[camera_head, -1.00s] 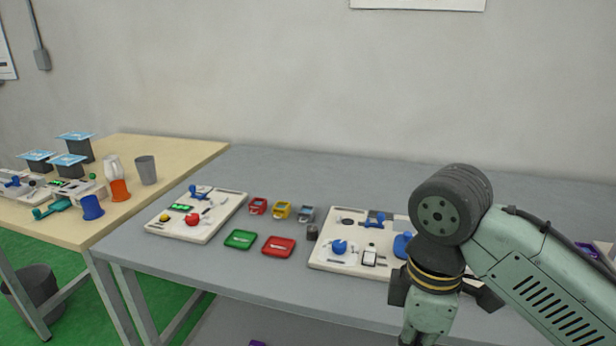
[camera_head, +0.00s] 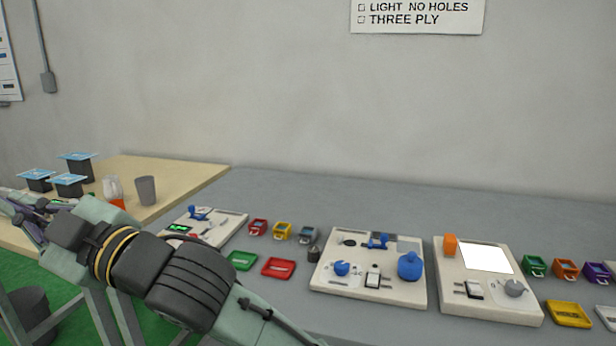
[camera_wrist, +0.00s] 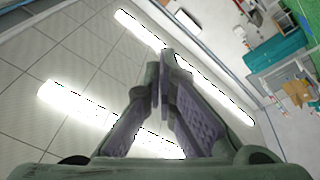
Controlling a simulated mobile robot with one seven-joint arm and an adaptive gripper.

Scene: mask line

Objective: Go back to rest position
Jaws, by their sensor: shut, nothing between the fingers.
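My gripper (camera_wrist: 160,82) shows in the wrist view with its two fingers together at the tips and nothing between them. Behind it are a tiled ceiling and bright light strips. In the head view my arm reaches from the bottom centre to the left edge, in front of the grey table's left part. Part of my gripper shows there at the far left edge, partly cut off by the frame. It is raised in front of the wooden table and apart from the things on it.
The grey table (camera_head: 300,192) carries white boards, a middle one (camera_head: 335,285) and a right one (camera_head: 445,290). Between and beside them lie a red tray (camera_head: 278,267), a green tray (camera_head: 241,260) and small coloured bins. The wooden table (camera_head: 195,175) holds a grey cup (camera_head: 146,190).

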